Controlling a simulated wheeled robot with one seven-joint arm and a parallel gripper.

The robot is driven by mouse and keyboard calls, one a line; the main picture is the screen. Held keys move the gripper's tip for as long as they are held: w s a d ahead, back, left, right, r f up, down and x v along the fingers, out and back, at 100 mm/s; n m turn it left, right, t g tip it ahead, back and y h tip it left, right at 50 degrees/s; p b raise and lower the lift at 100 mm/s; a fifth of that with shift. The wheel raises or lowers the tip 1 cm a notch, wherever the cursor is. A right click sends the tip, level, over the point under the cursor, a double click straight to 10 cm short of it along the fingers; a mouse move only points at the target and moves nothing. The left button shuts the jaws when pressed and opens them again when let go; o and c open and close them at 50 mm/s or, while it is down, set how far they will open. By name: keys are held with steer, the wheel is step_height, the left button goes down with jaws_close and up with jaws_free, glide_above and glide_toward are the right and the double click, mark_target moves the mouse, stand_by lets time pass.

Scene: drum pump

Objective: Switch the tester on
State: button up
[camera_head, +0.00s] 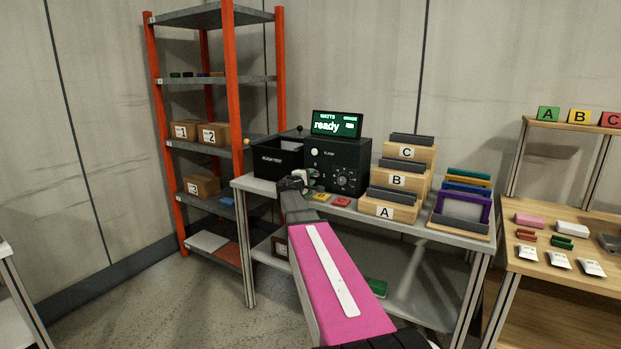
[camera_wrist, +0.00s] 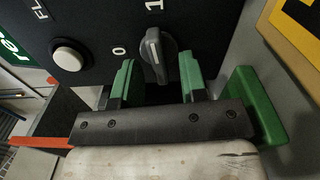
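The tester (camera_head: 337,165) is a black box on the grey table, with a lit green screen (camera_head: 337,124) on top that reads "ready". In the wrist view its front panel shows a grey rotary switch (camera_wrist: 154,50), marked 0 to its left and 1 above. The light line on the switch points up toward the 1. A round white button (camera_wrist: 69,55) sits left of the switch. My gripper (camera_wrist: 158,70) is open at the panel, one green finger on each side of the switch. I cannot tell whether either finger touches it. In the head view my gripper (camera_head: 298,181) hides the switch.
A black bin (camera_head: 277,161) stands left of the tester. Wooden steps marked A, B and C (camera_head: 397,181) and a rack of coloured frames (camera_head: 462,208) stand to its right. Yellow and red pieces (camera_head: 340,201) lie in front. An orange shelf unit (camera_head: 232,60) stands behind left.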

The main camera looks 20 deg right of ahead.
steer(key=shift+w+d, duration=0.25)
steer(key=shift+d, duration=0.1)
steer(key=shift+c, duration=0.3)
jaws_close()
steer(key=shift+m, duration=0.7)
steer(key=shift+o, duration=0.3)
jaws_free()
steer(key=shift+s+a, duration=0.1)
steer(key=shift+a, duration=0.05)
steer(key=v, duration=1)
steer(key=shift+s+a, duration=0.2)
steer(key=shift+s, duration=0.05)
